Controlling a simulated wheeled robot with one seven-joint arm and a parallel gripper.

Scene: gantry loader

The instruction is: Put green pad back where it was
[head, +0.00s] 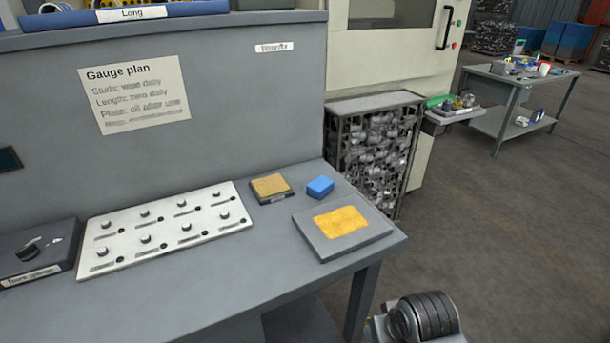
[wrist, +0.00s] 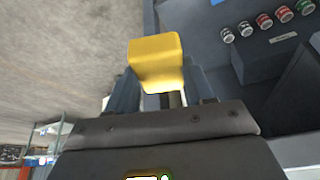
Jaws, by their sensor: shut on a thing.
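My gripper (wrist: 163,92) shows in the wrist view, its two dark fingers shut on a yellow block (wrist: 155,62). The block stands out beyond the fingertips. I see no clear green pad in either view. A small green thing (head: 437,101) lies among other items on the ledge beside the machine in the head view, too small to tell what it is. A tan pad (head: 271,186) on a dark base and a blue block (head: 320,187) sit on the grey bench, near a grey plate (head: 372,231) with a yellow patch.
A white gauge board (head: 165,228) with several knobs and a bore gauge box (head: 38,252) take up the bench's left. A bin of metal parts (head: 375,145) stands behind the bench's right end. Several labelled cans (wrist: 264,20) show in the wrist view. The bench's front strip is clear.

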